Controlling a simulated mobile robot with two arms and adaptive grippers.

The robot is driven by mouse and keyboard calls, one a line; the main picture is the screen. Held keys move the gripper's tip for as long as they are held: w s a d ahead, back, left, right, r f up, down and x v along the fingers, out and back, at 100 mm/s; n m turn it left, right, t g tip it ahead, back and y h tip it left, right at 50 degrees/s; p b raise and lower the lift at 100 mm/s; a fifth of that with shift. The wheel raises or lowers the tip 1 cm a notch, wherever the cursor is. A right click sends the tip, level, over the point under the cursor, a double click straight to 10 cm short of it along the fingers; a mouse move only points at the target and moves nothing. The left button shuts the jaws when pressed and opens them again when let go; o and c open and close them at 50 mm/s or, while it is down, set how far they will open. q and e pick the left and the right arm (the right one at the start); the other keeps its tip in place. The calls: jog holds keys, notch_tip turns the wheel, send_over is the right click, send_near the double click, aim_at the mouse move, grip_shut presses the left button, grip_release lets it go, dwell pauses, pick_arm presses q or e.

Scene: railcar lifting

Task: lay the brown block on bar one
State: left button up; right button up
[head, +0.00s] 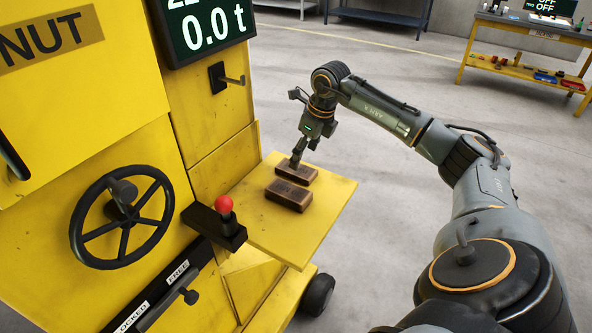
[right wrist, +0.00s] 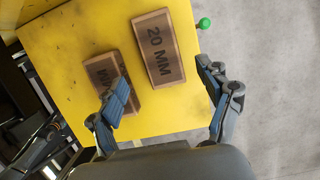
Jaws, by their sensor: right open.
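Two brown blocks lie side by side on the yellow shelf (head: 322,205), a far block (head: 296,168) and a near block (head: 288,196). In the right wrist view one block (right wrist: 158,47) reads "20 MM". The other block (right wrist: 108,72) is partly covered by a finger, and its lettering is only partly seen. My right gripper (head: 298,157) is at the far block in the head view. It is open and empty in the right wrist view (right wrist: 166,90), one finger over the partly covered block. I cannot tell which part is bar one. My left gripper is out of view.
The yellow machine has a black handwheel (head: 122,217), a red-knobbed lever (head: 225,206) beside the shelf, and a protruding peg (head: 232,80). A green ball (right wrist: 204,23) shows by the shelf edge. A workbench (head: 530,36) stands far right. The floor between is clear.

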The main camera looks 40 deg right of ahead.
jog(key=x, duration=0.2)
jog(key=p+x, duration=0.1)
jog(key=x, duration=0.2)
jog(key=shift+w+f, duration=0.25)
jog(key=shift+w, duration=0.25)
jog(key=shift+s, duration=0.1)
jog(key=shift+c, duration=0.2)
jog(key=shift+r, duration=0.1)
jog(key=c, duration=1.3)
jog(key=shift+r+p, duration=0.55)
jog(key=shift+r, duration=0.1)
jog(key=shift+c, duration=0.2)
notch_tip(320, 180, up, 2)
jog(key=shift+r+p, duration=0.15)
jog(key=shift+p, duration=0.75)
jog(key=s+a+r+b, duration=0.2)
jog(key=s+r, duration=0.7)
jog(key=s, duration=0.4)
jog(key=shift+s+r+b, duration=0.15)
jog(key=shift+s+b, duration=0.15)
jog(key=shift+s, duration=0.1)
